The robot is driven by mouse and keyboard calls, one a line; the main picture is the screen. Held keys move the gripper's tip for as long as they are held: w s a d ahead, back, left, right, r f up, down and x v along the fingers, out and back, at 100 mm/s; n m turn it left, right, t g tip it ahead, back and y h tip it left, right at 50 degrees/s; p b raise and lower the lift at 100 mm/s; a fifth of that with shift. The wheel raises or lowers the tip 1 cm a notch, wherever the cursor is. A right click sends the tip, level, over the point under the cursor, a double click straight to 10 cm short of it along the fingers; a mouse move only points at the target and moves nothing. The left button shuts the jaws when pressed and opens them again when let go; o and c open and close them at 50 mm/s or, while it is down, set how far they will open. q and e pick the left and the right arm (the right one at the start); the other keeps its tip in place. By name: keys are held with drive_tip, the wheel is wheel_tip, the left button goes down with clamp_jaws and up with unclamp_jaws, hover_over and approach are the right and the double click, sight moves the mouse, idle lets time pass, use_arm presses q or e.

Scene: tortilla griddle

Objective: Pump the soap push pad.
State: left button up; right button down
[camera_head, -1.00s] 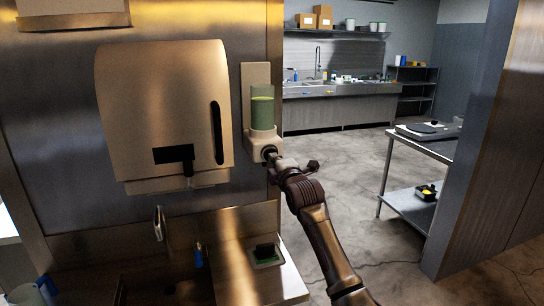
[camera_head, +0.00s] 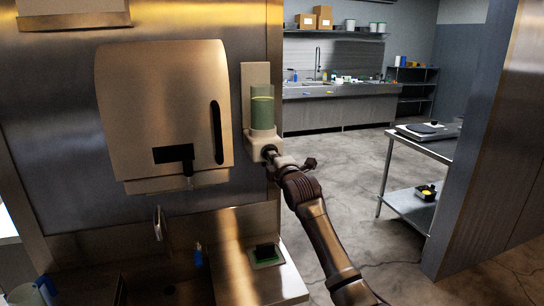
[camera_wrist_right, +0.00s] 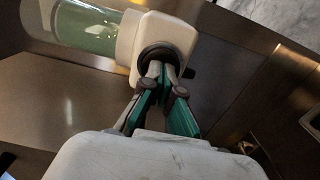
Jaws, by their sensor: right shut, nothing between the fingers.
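The soap dispenser has a clear container of green soap (camera_head: 262,108) and a pale base below it, mounted on a wall plate (camera_head: 256,74) at the wall's right edge. A dark round push pad shows on the front of the base in the right wrist view (camera_wrist_right: 157,54). My right gripper (camera_head: 268,152) is shut and empty, with its fingertips at the pad. They appear to touch it, and they hide part of it. In the right wrist view the green-lined fingers (camera_wrist_right: 160,72) meet at the pad. My left gripper is not in view.
A large metal paper towel dispenser (camera_head: 165,110) hangs left of the soap dispenser. Below are a sink (camera_head: 160,285) with a faucet (camera_head: 159,222) and a counter holding a dark-and-green item (camera_head: 265,253). Open floor lies to the right.

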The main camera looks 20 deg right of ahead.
drive_tip(key=shift+s+p, duration=0.9)
drive_tip(key=shift+s, duration=0.35)
drive_tip(key=shift+w, duration=0.2)
drive_tip(key=shift+w, duration=0.6)
drive_tip(key=shift+s+p, duration=0.7)
drive_tip(key=shift+s, duration=0.15)
